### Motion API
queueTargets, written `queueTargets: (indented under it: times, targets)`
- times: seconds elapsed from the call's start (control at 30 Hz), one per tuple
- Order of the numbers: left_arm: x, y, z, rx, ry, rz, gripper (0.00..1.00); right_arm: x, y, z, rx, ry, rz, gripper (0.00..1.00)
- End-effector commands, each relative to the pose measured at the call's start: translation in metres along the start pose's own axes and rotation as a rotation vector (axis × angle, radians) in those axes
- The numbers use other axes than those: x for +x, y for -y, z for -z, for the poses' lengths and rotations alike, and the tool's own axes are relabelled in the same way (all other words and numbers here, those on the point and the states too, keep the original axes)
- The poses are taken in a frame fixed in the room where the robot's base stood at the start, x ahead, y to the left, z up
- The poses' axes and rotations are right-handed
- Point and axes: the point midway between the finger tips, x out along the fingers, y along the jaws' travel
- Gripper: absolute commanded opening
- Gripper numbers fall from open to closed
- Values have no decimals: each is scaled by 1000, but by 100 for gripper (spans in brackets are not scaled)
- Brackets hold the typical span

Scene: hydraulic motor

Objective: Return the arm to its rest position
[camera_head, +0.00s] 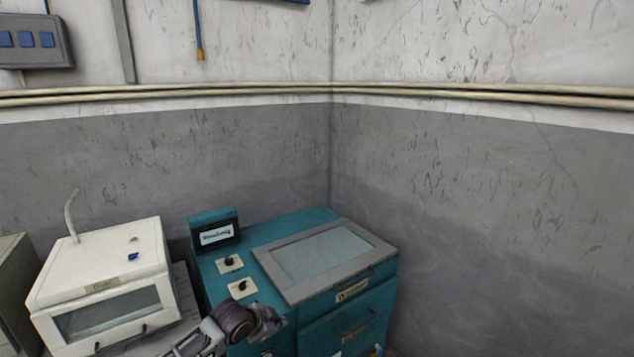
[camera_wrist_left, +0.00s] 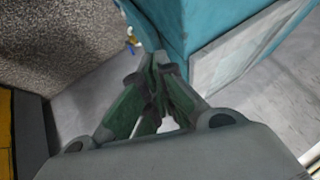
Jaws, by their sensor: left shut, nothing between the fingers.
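My left arm comes in at the bottom of the head view, and its gripper (camera_head: 268,322) is in front of the teal machine (camera_head: 222,276), low against its front side. In the left wrist view the gripper (camera_wrist_left: 160,64) has its green and grey fingers drawn together at the tips. Nothing shows between them. A teal machine face (camera_wrist_left: 205,25) is just beyond the fingertips; I cannot tell whether they touch it. My right gripper is in neither view.
The teal machine has a grey-framed lid (camera_head: 325,254), two knobs and a small display box (camera_head: 214,230). A white cabinet (camera_head: 103,262) with a window stands to its left. Grey walls meet in a corner behind. Pipes (camera_head: 450,93) run along the walls.

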Motion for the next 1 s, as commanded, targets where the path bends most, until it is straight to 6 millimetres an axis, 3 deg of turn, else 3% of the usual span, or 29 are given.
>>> queueTargets:
  times: [0.1, 0.4, 1.0]
  targets:
    - [-4, -25, -1, -33, 2, -21, 0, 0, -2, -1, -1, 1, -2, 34]
    - [-20, -73, -10, -131, 23, -50, 0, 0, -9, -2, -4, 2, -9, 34]
    - [-69, -135, -55, -384, 123, -56, 0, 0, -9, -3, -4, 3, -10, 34]
